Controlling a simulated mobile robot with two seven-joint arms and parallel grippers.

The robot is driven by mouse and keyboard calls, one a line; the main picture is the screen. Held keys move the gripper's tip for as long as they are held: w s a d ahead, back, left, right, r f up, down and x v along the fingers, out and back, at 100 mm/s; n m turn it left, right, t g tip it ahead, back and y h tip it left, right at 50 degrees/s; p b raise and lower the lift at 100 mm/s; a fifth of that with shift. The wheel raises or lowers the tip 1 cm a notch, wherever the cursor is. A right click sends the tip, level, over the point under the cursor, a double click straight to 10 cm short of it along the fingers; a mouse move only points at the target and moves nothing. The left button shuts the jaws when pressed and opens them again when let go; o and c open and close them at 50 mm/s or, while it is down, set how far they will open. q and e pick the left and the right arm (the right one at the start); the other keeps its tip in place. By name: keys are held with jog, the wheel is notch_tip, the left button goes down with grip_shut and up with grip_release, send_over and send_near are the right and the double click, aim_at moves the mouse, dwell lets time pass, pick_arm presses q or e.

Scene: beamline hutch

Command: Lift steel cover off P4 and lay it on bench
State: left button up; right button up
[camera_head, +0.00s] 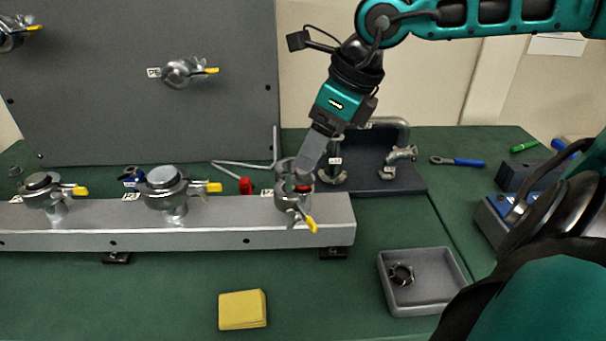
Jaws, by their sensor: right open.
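My right gripper (304,178) reaches down from the upper right, its jaws open at the top of the right-hand port (288,196) on the grey rail. This port has a clamp with a yellow lever (311,225) hanging down in front. The gripper hides much of the port's top, so I cannot tell whether a steel cover is between the jaws. A little red shows beside the fingertips. The small port labels are too blurred to read surely, so I cannot confirm which is P4. The green bench (160,290) lies around the rail. My left gripper is not in view.
Two other clamped ports, a middle one (163,185) and a left one (44,190), stand on the rail (230,222). A grey tray (388,275) holds a ring-shaped clamp (401,274). A yellow pad (242,310) lies in front. A dark stand with pipework (400,160) is behind right.

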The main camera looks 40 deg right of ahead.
aim_at(303, 175)
jog(key=shift+x, duration=2.4)
jog(key=shift+c, duration=0.4)
jog(key=c, duration=1)
